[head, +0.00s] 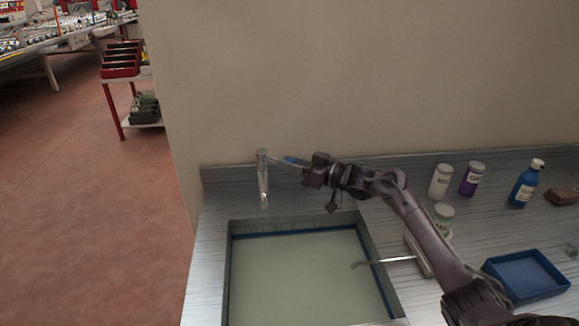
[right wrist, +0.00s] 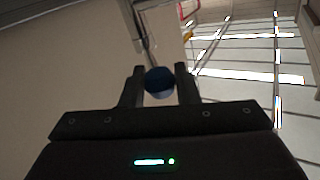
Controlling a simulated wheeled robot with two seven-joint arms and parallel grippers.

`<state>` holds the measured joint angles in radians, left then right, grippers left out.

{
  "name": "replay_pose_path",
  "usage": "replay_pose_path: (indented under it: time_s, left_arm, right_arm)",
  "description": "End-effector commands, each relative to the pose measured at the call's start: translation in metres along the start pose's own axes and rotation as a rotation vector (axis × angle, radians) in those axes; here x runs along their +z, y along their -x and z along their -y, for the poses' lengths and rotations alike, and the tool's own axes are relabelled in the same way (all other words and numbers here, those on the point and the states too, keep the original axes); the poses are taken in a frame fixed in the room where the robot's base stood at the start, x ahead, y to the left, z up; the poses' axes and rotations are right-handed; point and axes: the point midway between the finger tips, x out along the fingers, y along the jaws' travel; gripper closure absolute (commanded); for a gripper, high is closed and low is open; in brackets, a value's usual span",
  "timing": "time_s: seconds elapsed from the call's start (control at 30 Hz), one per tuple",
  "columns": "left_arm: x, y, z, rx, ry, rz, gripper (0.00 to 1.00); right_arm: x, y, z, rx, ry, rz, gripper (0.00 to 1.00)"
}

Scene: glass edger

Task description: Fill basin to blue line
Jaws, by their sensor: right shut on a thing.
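The basin (head: 226,275) is sunk in the metal counter and holds pale greenish liquid (head: 295,275). The blue line (head: 300,233) shows along its far and right walls, just above the liquid's edge. A shiny tap (head: 263,180) stands behind the basin, with a thin lever reaching right to a blue knob (head: 291,160). My right gripper (head: 302,165) is shut on this knob; the right wrist view shows the knob (right wrist: 159,82) between both fingers (right wrist: 158,72). I cannot tell whether water runs from the spout. My left gripper is not in view.
A bent metal rod (head: 385,262) reaches over the basin's right side. A blue tray (head: 525,275), white jar (head: 440,181), purple jar (head: 472,179), blue bottle (head: 525,184) and brown block (head: 561,196) stand on the right counter. A wall rises behind.

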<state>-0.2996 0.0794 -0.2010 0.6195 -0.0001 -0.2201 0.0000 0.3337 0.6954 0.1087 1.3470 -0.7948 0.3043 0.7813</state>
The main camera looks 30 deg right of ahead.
Motion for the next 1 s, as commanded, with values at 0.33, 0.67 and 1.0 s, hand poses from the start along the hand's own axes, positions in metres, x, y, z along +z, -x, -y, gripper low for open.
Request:
replay_pose_path:
  time_s: [0.33,0.67,1.0]
  left_arm:
    - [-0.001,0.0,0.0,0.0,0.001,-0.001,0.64]
    - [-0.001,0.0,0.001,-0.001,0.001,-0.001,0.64]
    - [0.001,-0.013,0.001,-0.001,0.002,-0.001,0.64]
  right_arm:
    - [-0.003,0.0,-0.001,0.004,0.004,-0.003,0.63]
    - [-0.001,0.0,-0.001,0.002,0.002,-0.001,0.52]
    - [0.003,0.043,-0.002,0.004,0.002,0.002,0.52]
